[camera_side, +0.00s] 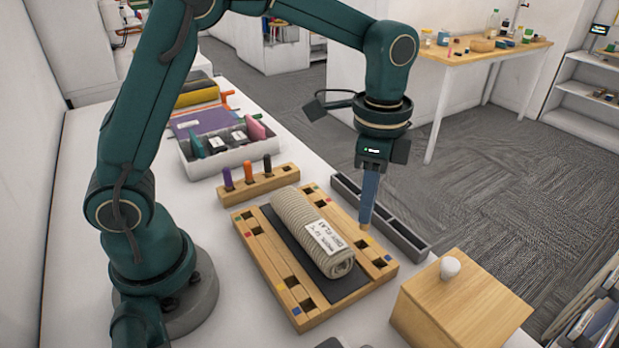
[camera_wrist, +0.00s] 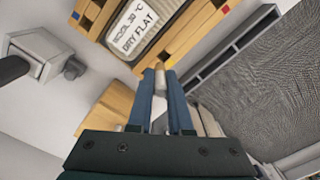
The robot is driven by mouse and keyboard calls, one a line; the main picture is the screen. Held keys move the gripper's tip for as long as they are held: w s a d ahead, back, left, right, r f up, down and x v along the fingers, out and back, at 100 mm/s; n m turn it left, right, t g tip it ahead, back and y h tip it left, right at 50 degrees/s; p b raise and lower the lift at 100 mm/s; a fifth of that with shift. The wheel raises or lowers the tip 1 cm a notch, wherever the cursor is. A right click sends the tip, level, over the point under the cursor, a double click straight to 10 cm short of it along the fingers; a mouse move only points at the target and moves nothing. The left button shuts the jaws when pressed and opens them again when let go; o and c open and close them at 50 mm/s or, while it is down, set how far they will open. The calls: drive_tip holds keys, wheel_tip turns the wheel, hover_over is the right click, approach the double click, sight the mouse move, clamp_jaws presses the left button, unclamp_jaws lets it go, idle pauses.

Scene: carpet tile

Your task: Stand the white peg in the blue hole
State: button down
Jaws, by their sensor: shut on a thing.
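My gripper (camera_side: 366,205) points down above the right-hand strip of the wooden board (camera_side: 335,314), near a yellow mark. In the wrist view my gripper (camera_wrist: 160,85) is shut on the white peg (camera_wrist: 160,79), which shows as a pale piece between the blue fingers. The peg is hard to make out in the side view. The board has square holes with coloured marks along two strips. A blue mark (camera_side: 297,311) lies at the board's front left corner, with a dark hole (camera_side: 307,306) beside it. The peg is apart from that hole.
A rolled grey towel (camera_side: 305,225) with a white label lies on a dark pad mid-board. Behind it is a wooden rack (camera_side: 245,193) with purple, orange and black pegs. A grey trough (camera_side: 400,234) runs along the right. A wooden box (camera_side: 465,310) with a white knob stands front right.

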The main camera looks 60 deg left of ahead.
drive_tip(key=d+f, duration=0.1)
drive_tip(key=d, duration=0.1)
drive_tip(key=d+f, duration=0.1)
drive_tip(key=d, duration=0.1)
drive_tip(key=shift+w+f, duration=0.25)
drive_tip(key=shift+f, duration=2)
drive_tip(key=shift+f, duration=0.1)
drive_tip(key=c, duration=0.8)
unclamp_jaws()
drive_tip(key=shift+c, duration=0.2)
wheel_tip(320, 180, up, 12)
drive_tip(key=s+a+r+n+t, duration=0.3)
drive_tip(key=s+a+r+n, duration=0.15)
drive_tip(key=s+a, duration=0.2)
drive_tip(key=s+a+f+n+t, duration=0.2)
drive_tip(key=s+a+f+n, duration=0.1)
drive_tip(key=s+n, duration=0.3)
drive_tip(key=shift+s+f+t, duration=0.3)
drive_tip(key=shift+s+f, duration=0.35)
